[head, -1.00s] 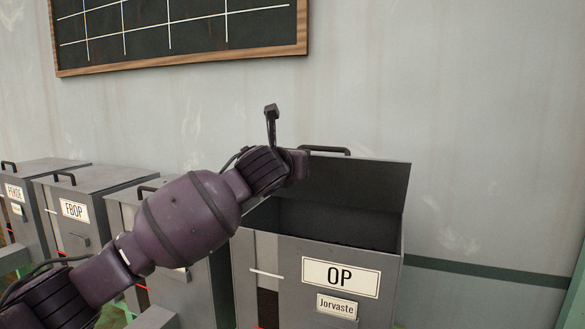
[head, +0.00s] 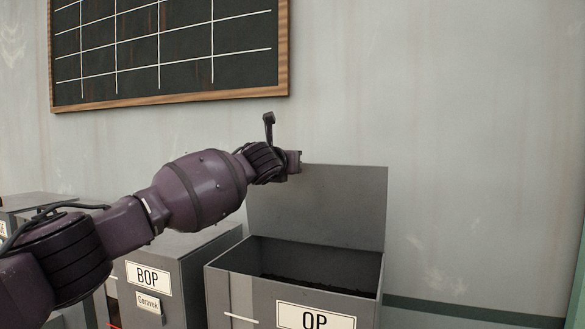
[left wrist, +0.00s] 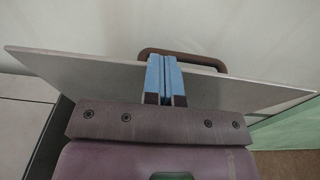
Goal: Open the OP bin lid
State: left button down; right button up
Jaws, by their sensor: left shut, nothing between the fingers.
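The OP bin (head: 312,285) is a grey box with a white OP label (head: 315,319). Its lid (head: 335,210) stands raised, roughly upright, at the back of the open bin. Dark material shows inside. My left gripper (head: 297,161) is at the lid's upper left edge. In the left wrist view its blue fingers (left wrist: 165,76) are shut together with nothing between them, in front of the lid (left wrist: 85,77) and close to its dark handle (left wrist: 200,61). Whether they touch the lid is unclear. The handle is hidden in the head view. My right gripper is not in view.
A BOP bin (head: 180,265) with a closed lid stands just left of the OP bin, under my left arm. Another bin is farther left. The wall (head: 460,150) is behind, with a gridded blackboard (head: 170,50) upper left.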

pick_arm(q)
jog(key=shift+w+d+r, duration=0.2)
jog(key=shift+w+d, duration=0.05)
jog(key=shift+w, duration=0.3)
jog(key=shift+w+d+r, duration=0.15)
jog(key=shift+w+d, duration=0.1)
jog(key=shift+w, duration=0.3)
jog(key=shift+x, duration=0.9)
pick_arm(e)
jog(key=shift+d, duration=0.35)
pick_arm(q)
jog(key=shift+w+r, duration=0.1)
jog(key=shift+r, duration=0.05)
